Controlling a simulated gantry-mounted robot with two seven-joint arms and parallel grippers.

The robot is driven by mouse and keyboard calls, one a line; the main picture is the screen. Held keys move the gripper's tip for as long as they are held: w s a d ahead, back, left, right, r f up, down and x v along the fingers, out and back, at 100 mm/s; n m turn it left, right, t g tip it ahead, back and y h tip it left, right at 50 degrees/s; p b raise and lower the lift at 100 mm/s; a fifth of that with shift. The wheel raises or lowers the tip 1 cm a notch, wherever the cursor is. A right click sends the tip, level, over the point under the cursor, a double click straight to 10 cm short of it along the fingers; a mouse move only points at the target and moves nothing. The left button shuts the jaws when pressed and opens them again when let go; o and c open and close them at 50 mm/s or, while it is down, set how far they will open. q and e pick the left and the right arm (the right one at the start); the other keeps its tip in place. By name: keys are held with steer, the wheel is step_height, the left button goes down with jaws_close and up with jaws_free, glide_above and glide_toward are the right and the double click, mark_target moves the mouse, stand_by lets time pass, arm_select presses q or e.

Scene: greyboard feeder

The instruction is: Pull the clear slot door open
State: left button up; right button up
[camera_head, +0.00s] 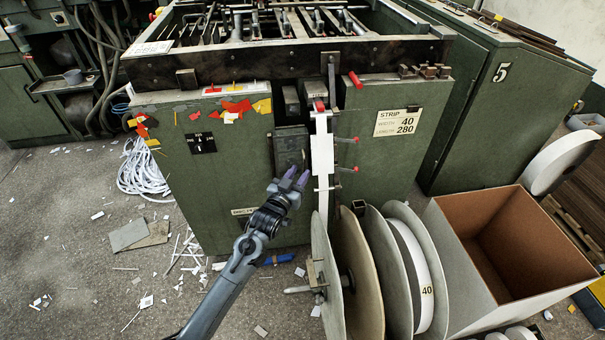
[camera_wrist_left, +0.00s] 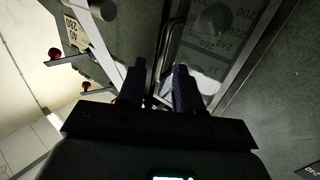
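The clear slot door (camera_head: 291,146) is a dark-looking panel in the front of the green machine, left of the white strip channel. In the left wrist view the clear door (camera_wrist_left: 222,42) shows printed numbers and a round dark shape behind it. It looks shut. A thin dark bar handle (camera_wrist_left: 167,45) runs along its edge. My left gripper (camera_head: 294,179) is in front of the door's lower part, fingers apart. In the left wrist view the open fingers (camera_wrist_left: 159,72) point at the handle, its lower end between them; contact cannot be told. My right gripper is not in view.
Red-knobbed levers (camera_head: 346,140) stick out right of the white strip channel (camera_head: 322,155). Large reels (camera_head: 360,275) and an open cardboard box (camera_head: 500,245) stand at the lower right. A second green cabinet (camera_head: 480,100) is beyond. Paper scraps litter the floor at left.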

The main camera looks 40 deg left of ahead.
mark_target(304, 167)
arm_select(q)
steer(key=shift+b+x, duration=0.6)
steer(key=shift+x, duration=1.05)
steer(key=shift+a, duration=0.1)
jaws_close()
